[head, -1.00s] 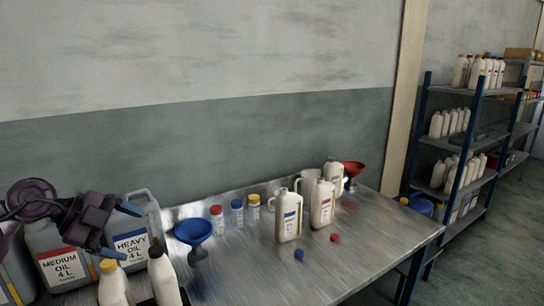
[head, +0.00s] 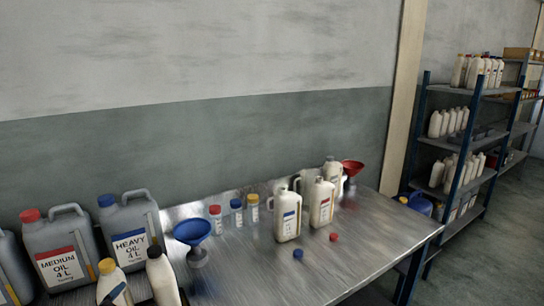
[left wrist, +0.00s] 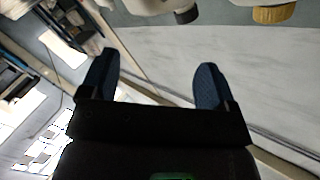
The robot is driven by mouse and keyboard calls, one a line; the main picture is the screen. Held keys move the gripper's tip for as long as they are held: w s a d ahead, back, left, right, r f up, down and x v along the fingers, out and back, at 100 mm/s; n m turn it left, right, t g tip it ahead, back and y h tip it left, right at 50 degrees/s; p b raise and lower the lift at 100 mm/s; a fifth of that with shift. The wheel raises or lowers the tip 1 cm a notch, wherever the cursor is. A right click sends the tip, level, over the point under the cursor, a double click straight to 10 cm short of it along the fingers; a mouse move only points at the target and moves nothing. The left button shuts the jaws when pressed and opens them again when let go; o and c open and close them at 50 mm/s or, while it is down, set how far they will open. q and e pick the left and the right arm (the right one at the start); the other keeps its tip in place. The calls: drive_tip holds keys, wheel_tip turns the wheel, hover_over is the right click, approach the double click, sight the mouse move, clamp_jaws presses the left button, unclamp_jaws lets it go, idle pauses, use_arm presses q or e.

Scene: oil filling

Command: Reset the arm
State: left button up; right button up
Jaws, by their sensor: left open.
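My left gripper (left wrist: 153,72) shows in the left wrist view, with its two dark blue fingers wide apart and nothing between them. In the head view its arm is out of the picture, except perhaps for a dark bit at the bottom left edge that I cannot make out. My right gripper is in neither view. At the left of the table stand a red-capped medium oil can (head: 59,250) and a blue-capped heavy oil can (head: 130,233). A white bottle with a yellow cap (head: 113,283) stands in front of them.
A blue funnel (head: 192,233), small capped bottles (head: 237,212), two white jugs (head: 288,215) (head: 321,203) and a red funnel (head: 352,168) stand on the metal table (head: 370,240). Loose blue (head: 298,254) and red (head: 333,237) caps lie there. The table's right front is clear.

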use_arm(q)
drive_tip(key=s+d+f+n+g+y, duration=0.2)
drive_tip(key=s+f+n+g, duration=0.3)
drive_tip(key=s+f, duration=1.3)
drive_tip(key=s+n, duration=0.2)
drive_tip(key=shift+d+f+n+y, duration=0.15)
drive_tip(key=shift+d+n+y, duration=0.05)
drive_tip(key=shift+n+y, duration=0.2)
